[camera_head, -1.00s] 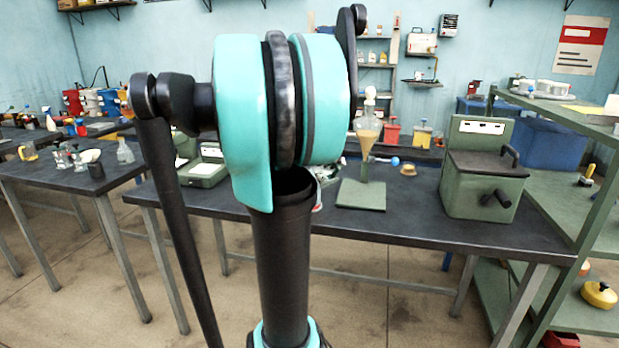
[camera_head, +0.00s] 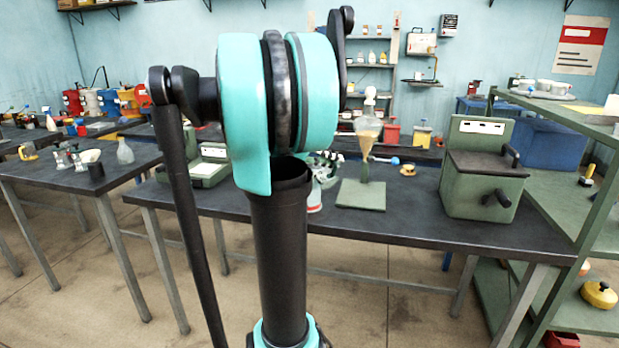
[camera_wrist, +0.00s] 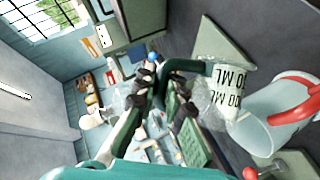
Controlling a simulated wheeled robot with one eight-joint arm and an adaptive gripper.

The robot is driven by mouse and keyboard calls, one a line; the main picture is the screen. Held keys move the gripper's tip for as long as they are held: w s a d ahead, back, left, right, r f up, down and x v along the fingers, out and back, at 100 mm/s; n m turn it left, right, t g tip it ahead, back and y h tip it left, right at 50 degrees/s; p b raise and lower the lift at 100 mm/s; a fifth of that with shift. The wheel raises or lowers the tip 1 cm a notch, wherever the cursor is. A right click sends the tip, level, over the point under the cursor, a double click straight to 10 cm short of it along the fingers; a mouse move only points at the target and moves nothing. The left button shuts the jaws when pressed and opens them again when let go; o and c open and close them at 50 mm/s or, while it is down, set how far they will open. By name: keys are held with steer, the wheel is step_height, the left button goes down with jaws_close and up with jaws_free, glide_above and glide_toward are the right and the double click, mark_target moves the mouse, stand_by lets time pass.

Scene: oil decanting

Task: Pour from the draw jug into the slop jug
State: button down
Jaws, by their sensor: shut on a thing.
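In the wrist view my gripper (camera_wrist: 163,88) is shut on the dark green handle of a clear jug (camera_wrist: 226,76) with "ML" markings, which I take to be the draw jug. A second pale, see-through jug with a red handle (camera_wrist: 284,118), which looks like the slop jug, is just beyond it at the right. The held jug looks tilted, with its far end close to the red-handled jug. I cannot tell whether they touch or whether liquid is flowing. In the head view my arm hides most of this; a pale jug with red (camera_head: 314,198) shows beside it.
The dark bench (camera_head: 420,222) carries a separating funnel on a green stand (camera_head: 361,195) and, farther right, a green boxy machine with a crank (camera_head: 485,175). A green shelf rack (camera_head: 570,150) stands at the right.

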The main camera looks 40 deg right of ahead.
steer(key=shift+w+r+n+g+h, duration=0.3)
steer(key=shift+w+r+n+g, duration=0.4)
steer(key=shift+w+r+n, duration=0.35)
stand_by(1.2)
steer(key=shift+w+r, duration=0.1)
steer(key=shift+w, duration=0.35)
